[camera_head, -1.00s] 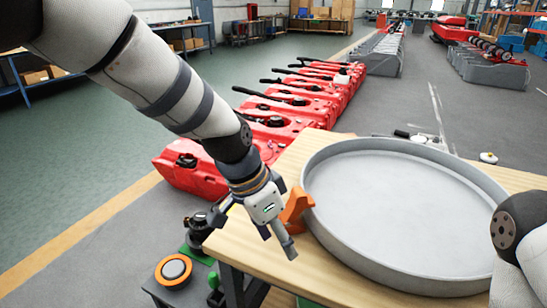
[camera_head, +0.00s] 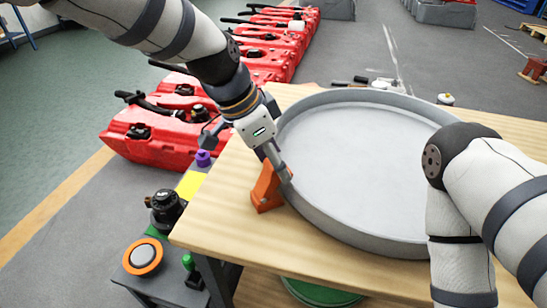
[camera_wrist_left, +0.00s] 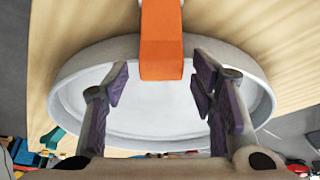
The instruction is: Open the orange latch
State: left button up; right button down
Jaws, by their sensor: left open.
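The orange latch (camera_head: 266,190) stands on the wooden table against the left outer wall of a round grey tray (camera_head: 330,232). In the left wrist view the latch (camera_wrist_left: 161,45) comes down from the top centre, its lower end between the tips of the spread fingers. My left gripper (camera_head: 278,168) is at the latch's upper end and partly hides it in the head view. In the left wrist view the left gripper (camera_wrist_left: 160,84) is open, with a gap on each side of the latch. My right arm shows at the right; its gripper is out of view.
The wooden table (camera_head: 222,222) has bare room left of the tray. A low bench with an orange-ringed button (camera_head: 144,256) and a black knob (camera_head: 166,207) stands beside it. Red scrubber tanks (camera_head: 160,130) line the floor behind. A green round object (camera_head: 320,292) sits below the table.

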pick_arm(q)
jog(key=shift+w, duration=0.1)
grip_shut()
